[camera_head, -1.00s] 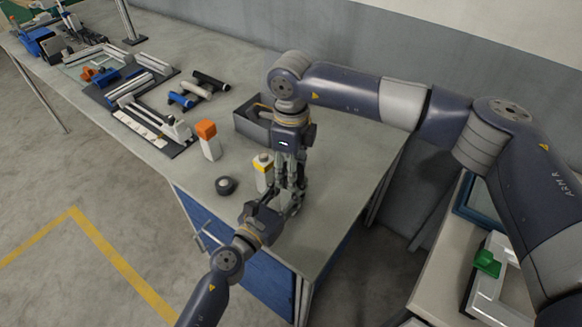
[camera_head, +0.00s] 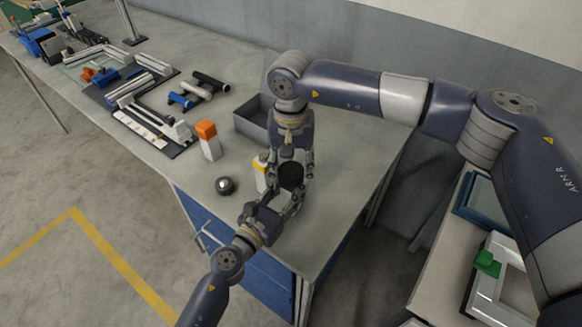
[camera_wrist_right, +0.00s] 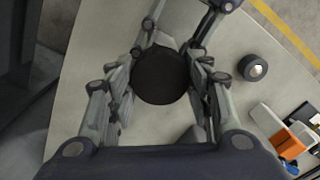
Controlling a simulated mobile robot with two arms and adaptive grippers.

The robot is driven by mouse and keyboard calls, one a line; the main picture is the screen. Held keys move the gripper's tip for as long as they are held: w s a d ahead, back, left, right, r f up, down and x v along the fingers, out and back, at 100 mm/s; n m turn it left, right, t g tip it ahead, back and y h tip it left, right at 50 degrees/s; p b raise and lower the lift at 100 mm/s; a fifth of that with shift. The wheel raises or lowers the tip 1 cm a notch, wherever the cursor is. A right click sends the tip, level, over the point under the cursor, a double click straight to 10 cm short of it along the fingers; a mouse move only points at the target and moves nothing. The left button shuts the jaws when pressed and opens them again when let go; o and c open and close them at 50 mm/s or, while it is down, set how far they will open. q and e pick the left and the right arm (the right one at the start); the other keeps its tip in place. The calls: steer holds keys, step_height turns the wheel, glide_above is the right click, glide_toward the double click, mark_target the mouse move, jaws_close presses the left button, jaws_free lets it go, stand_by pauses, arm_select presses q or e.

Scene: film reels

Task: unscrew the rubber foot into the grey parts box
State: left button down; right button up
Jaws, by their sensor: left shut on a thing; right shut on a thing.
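The rubber foot appears to be the black round piece (camera_head: 290,175) between my two grippers, above the near end of the bench. It also shows face-on in the right wrist view (camera_wrist_right: 160,77). My right gripper (camera_head: 291,167) points down from above, its fingers closed on opposite sides of it. My left gripper (camera_head: 281,194) comes from the lower left and is shut at the same spot. What its fingers hold is mostly hidden behind the black piece and the right fingers. The grey parts box (camera_head: 243,123) stands open behind my right gripper, its visible inside empty.
A dark round piece with a pale centre (camera_head: 225,186) lies on the bench left of my grippers. A yellow-topped white block (camera_head: 260,178) is partly hidden close beside them. An orange-topped white block (camera_head: 209,142) stands farther left. Open bench lies right of the box.

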mark_target(291, 170)
steer(key=shift+n, duration=1)
steer(key=shift+r, duration=0.1)
steer(key=shift+r, duration=1)
steer(key=shift+r, duration=2)
arm_select(q)
steer(key=c, duration=1.1)
jaws_free()
steer(key=shift+o, duration=0.2)
steer(key=shift+s, duration=0.1)
